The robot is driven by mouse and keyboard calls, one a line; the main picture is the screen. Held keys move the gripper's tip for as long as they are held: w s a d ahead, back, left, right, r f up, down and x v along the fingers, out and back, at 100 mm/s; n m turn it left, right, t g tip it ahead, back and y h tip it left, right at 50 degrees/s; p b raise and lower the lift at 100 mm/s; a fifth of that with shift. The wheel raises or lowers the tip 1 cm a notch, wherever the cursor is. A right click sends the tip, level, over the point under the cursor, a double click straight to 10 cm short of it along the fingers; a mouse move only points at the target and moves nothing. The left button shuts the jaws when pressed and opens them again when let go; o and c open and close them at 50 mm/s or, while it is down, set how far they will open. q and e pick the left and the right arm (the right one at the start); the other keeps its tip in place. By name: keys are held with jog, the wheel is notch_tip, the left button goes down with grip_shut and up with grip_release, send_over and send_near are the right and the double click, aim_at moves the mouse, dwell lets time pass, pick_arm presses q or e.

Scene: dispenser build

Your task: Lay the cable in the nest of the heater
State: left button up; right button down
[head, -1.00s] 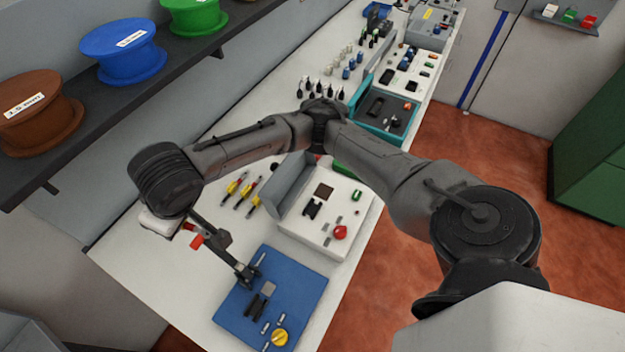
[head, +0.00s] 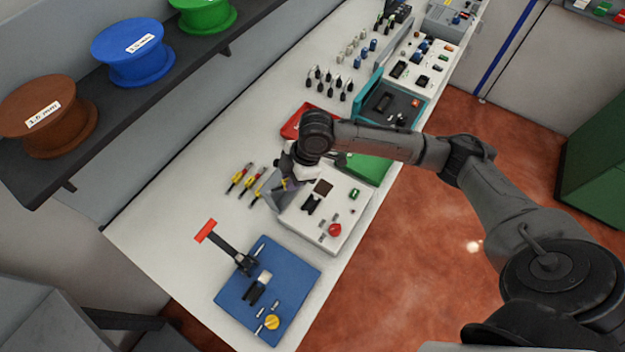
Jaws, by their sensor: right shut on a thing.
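The heater (head: 347,213) is a white box on the bench with a red button, a dark square and a small black fitting (head: 312,204) on top. I cannot tell which part is the nest. Its grey lid (head: 271,192) stands raised along the left side, partly covered by my right gripper. My right gripper (head: 288,181) points down over the heater's back left, close to the lid. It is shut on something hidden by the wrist. I cannot make out the cable. My left gripper is out of view.
Spools fill the shelf at left.

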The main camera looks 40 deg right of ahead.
pick_arm(q)
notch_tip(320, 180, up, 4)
jog(key=p, duration=0.3)
pick_arm(e)
jog(key=s+d+f+n+g, duration=0.1)
jog(key=n, duration=0.1)
jog(key=s+d+f+n, duration=0.1)
jog(key=f+n, duration=0.1)
jog(key=s+d+f+n+g, duration=0.1)
jog(key=f+n, duration=0.1)
jog(key=shift+s+d+f+n+g, duration=0.2)
jog(key=shift+d+n+g, duration=0.1)
jog(key=shift+n, duration=0.1)
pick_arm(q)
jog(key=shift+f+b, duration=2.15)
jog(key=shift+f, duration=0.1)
pick_arm(e)
jog(key=shift+f, duration=2.1)
pick_arm(q)
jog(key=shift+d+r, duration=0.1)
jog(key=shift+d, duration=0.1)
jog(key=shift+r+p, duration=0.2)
jog(key=shift+p, duration=0.1)
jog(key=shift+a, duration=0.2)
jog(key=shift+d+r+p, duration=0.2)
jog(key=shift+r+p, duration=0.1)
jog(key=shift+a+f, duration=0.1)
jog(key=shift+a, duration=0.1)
pick_arm(e)
jog(key=shift+f, duration=0.3)
